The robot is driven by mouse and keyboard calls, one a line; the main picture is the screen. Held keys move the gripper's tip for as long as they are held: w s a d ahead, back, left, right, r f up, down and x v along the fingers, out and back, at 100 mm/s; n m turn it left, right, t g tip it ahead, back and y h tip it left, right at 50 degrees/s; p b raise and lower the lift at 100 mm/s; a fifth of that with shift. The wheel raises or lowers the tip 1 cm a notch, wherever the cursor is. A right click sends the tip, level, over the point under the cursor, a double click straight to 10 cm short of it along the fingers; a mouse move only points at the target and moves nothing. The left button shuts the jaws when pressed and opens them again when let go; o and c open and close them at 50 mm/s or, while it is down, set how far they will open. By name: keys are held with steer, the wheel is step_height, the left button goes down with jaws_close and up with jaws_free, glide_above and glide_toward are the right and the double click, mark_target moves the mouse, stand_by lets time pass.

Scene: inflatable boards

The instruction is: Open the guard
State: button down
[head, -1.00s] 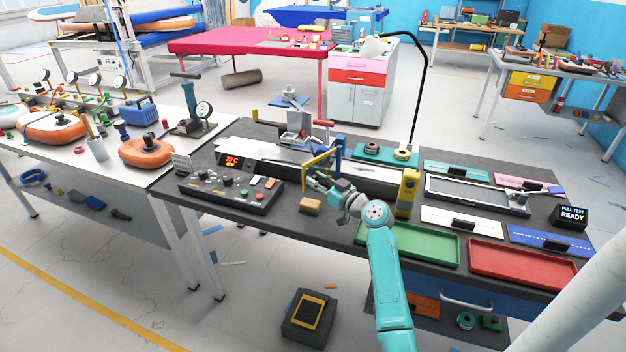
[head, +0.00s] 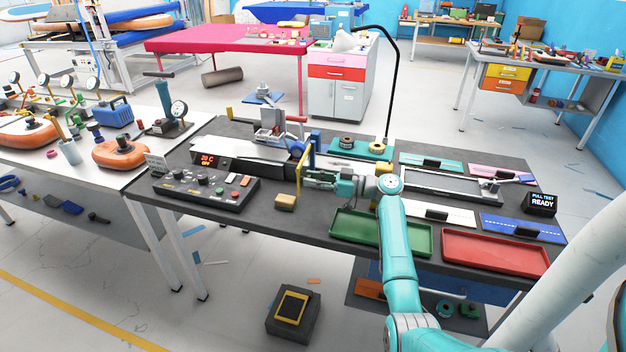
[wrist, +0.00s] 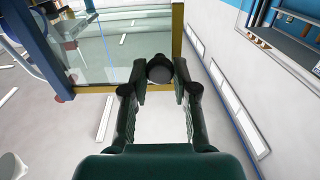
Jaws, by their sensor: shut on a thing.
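The guard (head: 307,160) is a clear panel in a yellow frame. In the head view it shows nearly edge-on, beside a blue post (head: 315,138) at the machine on the dark bench. In the wrist view the guard's clear panel (wrist: 130,50) fills the upper left, with a blue upright at its left. A dark round knob (wrist: 160,70) sits at the frame's lower right corner. My gripper (wrist: 160,90) is shut on this knob. In the head view my gripper (head: 308,177) reaches the guard from the right, and the knob is hidden by the fingers.
A control box (head: 206,187) with a red display stands left of the guard. A tan block (head: 285,201) lies in front. Green (head: 380,236) and red (head: 495,252) trays lie to the right. A teal stand with spools (head: 360,148) is behind my arm.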

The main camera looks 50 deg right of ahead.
steer(key=shift+f, duration=0.1)
steer(key=c, duration=0.9)
jaws_free()
steer(key=shift+v, duration=3.7)
